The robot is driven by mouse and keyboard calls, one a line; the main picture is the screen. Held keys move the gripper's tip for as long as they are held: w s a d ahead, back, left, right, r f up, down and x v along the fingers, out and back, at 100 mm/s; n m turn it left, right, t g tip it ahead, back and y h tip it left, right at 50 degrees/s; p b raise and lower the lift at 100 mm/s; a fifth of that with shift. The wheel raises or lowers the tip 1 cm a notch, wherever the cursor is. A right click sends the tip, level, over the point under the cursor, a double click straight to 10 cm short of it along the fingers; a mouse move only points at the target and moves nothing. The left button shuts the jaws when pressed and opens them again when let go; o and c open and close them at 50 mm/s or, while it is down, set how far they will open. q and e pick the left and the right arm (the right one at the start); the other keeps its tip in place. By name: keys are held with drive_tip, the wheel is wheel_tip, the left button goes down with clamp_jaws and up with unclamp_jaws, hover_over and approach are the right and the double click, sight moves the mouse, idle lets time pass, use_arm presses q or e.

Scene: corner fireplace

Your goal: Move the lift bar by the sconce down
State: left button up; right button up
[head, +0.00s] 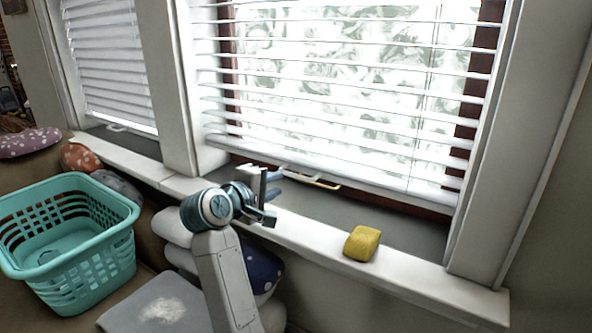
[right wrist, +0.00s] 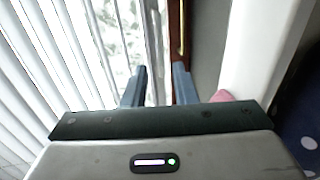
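A lift bar (head: 310,178), pale with a yellowish end, hangs at the bottom of the right window's white blind (head: 340,90). A second, white lift bar (head: 117,127) is under the left window's blind (head: 112,60). I cannot tell for certain which one is by the sconce. My right gripper (head: 273,184) is just left of the right window's bar, in front of the blind. In the right wrist view its fingers (right wrist: 160,86) are apart with nothing clearly between them. A thin golden edge (right wrist: 181,30) shows beyond the right finger. My left gripper is out of view.
A yellow block (head: 362,243) sits on the white window sill (head: 400,272). A turquoise basket (head: 68,240) stands at left. Cushions (head: 262,270) lie below the sill near my right arm. The sill between gripper and block is clear.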

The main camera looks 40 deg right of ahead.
sight(295, 176)
drive_tip(key=x, duration=1)
clamp_jaws()
